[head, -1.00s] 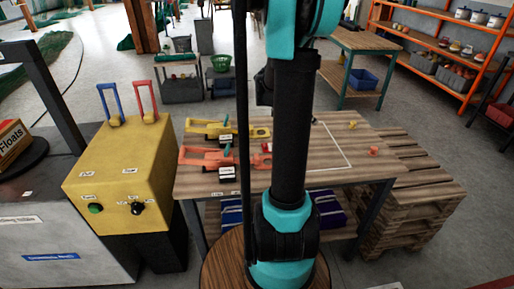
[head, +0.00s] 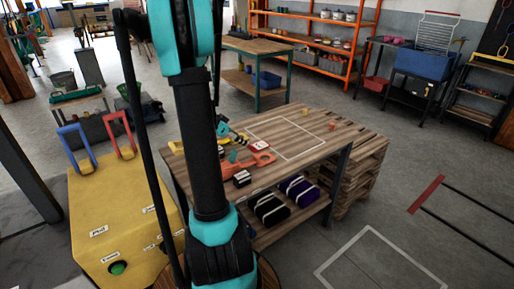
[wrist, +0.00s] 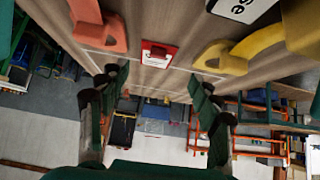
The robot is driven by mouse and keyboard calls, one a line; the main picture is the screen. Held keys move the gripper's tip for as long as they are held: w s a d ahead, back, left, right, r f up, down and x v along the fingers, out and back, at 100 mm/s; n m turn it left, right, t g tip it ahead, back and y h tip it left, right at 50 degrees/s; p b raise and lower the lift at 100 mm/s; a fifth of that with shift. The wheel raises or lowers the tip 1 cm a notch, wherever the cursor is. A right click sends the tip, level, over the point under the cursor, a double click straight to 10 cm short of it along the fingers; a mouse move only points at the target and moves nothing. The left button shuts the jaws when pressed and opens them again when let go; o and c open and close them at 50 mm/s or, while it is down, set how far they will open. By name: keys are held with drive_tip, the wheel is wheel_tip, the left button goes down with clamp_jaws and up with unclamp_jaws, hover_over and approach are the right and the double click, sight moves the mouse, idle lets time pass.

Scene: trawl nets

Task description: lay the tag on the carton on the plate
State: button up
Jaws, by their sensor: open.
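A small red and white item (head: 260,146), perhaps the tag, lies on the wooden table (head: 322,140). The wrist view shows it too (wrist: 159,54), red with a white face, between an orange tool and a yellow tool. My gripper (wrist: 157,80) is open and empty, its two dark green fingers spread apart below the item in that picture, with a gap to it. My arm hides part of the table in the head view. I see no carton on a plate in the current views.
An orange tool (head: 255,162) lies near the item; a yellow tool (wrist: 228,58) shows in the wrist view. A yellow cabinet with handles (head: 122,215) stands left. Two small knobs sit by the outlined, mostly bare table area. A pallet stack (head: 358,165) stands right.

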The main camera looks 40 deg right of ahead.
sight(252, 146)
drive_tip(key=x, duration=0.2)
drive_tip(key=shift+d+f, duration=0.1)
drive_tip(key=shift+f, duration=0.2)
drive_tip(key=shift+s+x, duration=0.2)
drive_tip(key=shift+x, duration=2.5)
drive_tip(key=shift+d+r, duration=0.1)
drive_tip(key=c, duration=0.8)
drive_tip(key=shift+r, duration=0.1)
